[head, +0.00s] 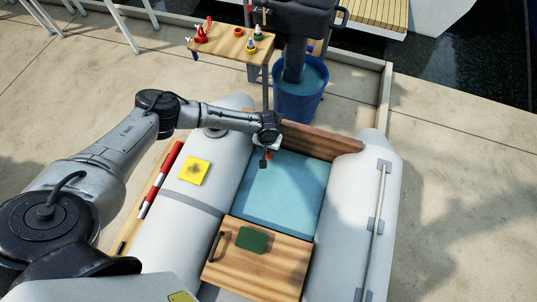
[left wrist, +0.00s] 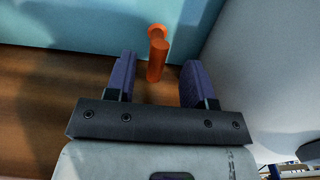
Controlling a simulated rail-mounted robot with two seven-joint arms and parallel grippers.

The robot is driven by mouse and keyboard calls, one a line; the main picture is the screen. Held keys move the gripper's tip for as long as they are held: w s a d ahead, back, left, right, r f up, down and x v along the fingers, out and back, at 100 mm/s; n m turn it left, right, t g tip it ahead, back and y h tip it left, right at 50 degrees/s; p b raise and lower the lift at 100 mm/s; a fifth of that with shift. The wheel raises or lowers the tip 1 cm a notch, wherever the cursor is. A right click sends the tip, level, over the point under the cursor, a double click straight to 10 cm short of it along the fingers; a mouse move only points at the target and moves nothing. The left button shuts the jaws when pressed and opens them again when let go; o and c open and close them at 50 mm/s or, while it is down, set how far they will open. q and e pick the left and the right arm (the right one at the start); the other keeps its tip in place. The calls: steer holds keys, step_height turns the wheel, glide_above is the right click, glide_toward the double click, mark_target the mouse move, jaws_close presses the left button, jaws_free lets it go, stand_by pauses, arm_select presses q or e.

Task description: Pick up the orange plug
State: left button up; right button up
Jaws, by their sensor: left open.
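The orange plug (left wrist: 157,58) shows in the left wrist view as a small orange cylinder with a second rounded end, against the wooden board and the blue floor. In the head view only a small orange bit (head: 269,156) of it shows at the gripper. My left gripper (left wrist: 157,80) is open, with one dark finger on each side of the plug and gaps between. In the head view the gripper (head: 265,162) is over the far left part of the blue floor. I cannot tell how deep the plug sits between the fingers. My right gripper is not in view.
The inflatable boat's grey tubes (head: 355,200) flank the blue floor (head: 290,190). A wooden transom (head: 325,140) stands at the far end. A wooden seat (head: 255,270) with a green pad (head: 252,239) is nearer. A blue bucket (head: 298,100) and small table (head: 228,42) stand beyond.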

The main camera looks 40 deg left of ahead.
mark_target(268, 152)
arm_select(q)
steer(key=shift+d+f+b, duration=0.1)
steer(key=shift+f+b, duration=0.5)
steer(key=shift+f, duration=1.3)
jaws_close()
